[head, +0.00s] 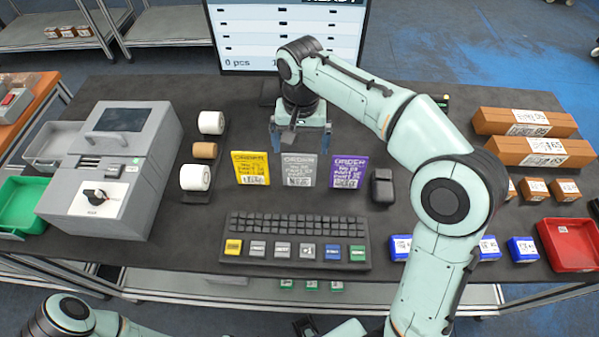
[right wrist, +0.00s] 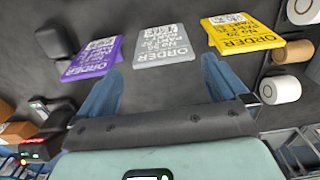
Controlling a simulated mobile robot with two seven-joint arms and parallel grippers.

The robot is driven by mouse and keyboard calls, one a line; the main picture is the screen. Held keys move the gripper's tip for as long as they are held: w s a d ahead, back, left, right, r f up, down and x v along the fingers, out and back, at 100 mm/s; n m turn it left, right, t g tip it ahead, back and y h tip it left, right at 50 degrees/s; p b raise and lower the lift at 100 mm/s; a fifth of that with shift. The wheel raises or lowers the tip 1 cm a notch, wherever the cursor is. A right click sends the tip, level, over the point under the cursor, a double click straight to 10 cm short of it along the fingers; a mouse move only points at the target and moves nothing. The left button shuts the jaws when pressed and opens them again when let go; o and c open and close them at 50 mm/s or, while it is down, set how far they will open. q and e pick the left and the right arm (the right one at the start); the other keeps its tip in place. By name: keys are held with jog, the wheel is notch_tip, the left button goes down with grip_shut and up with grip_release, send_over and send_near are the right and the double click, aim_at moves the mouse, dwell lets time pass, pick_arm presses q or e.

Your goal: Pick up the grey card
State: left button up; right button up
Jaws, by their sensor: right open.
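The grey card (head: 299,170) stands in the middle of a row of three order cards on the dark table, between the yellow card (head: 251,168) and the purple card (head: 348,170). My right gripper (head: 300,146) is open and empty, just behind and above the grey card. In the right wrist view the grey card (right wrist: 166,45) lies ahead, between the directions of the two blue fingers (right wrist: 160,85), apart from them. The purple card (right wrist: 93,58) and yellow card (right wrist: 243,33) flank it there. My left gripper is out of view.
A keyboard (head: 297,240) lies in front of the cards. A grey machine (head: 110,165) and tape rolls (head: 205,150) stand left. A black mouse-like object (head: 382,187) is right of the purple card. Brown boxes (head: 525,122), blue boxes (head: 523,249) and a red tray (head: 570,244) are at right.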

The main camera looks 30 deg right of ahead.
aim_at(299, 156)
jog(key=shift+w+a+f+b, duration=0.1)
jog(key=shift+f+b, duration=0.15)
jog(key=shift+f, duration=1.25)
jog(key=shift+w+f+b, duration=0.1)
jog(key=shift+f+b, duration=0.1)
jog(key=shift+f, duration=1.3)
jog(key=c, duration=1)
jog(key=shift+r, duration=0.15)
